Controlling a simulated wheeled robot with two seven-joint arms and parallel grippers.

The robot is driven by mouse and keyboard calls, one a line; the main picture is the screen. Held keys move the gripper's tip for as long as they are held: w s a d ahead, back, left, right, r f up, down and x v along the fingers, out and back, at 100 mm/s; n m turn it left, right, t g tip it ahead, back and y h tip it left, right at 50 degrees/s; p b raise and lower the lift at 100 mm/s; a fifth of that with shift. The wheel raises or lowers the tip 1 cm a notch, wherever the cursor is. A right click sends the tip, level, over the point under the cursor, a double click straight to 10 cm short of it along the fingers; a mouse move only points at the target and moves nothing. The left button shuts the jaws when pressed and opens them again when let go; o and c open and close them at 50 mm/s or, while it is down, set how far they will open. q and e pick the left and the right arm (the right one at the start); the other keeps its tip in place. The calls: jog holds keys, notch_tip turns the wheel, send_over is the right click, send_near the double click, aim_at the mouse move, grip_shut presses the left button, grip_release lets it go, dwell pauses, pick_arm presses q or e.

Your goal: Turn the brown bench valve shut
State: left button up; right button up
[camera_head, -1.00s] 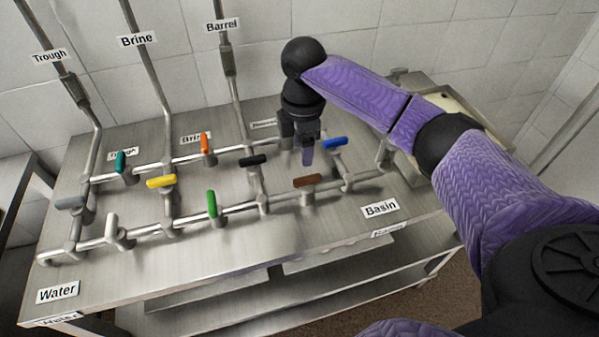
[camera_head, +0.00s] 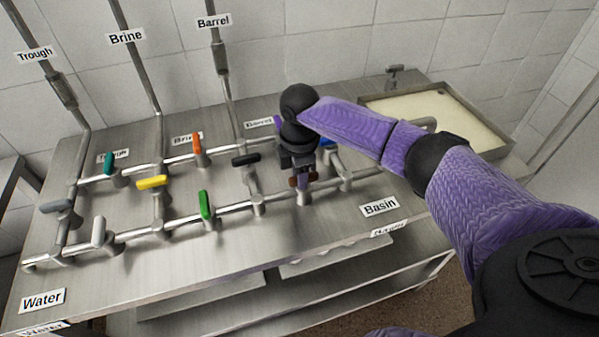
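The brown bench valve (camera_head: 292,181) sits on the front pipe near the Basin label, and its handle is mostly hidden behind my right gripper. Small brown parts show on both sides of the fingers. My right gripper (camera_head: 303,178) points down over this handle, at or very close to it. Whether the fingers touch or close on the handle cannot be seen. My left gripper is not in view.
The blue valve (camera_head: 327,142) is just behind, partly hidden by my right arm. The black valve (camera_head: 246,160) and green valve (camera_head: 205,205) stand to the left. A basin (camera_head: 440,112) is at the back right. The bench front is clear.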

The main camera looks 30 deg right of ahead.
grip_shut()
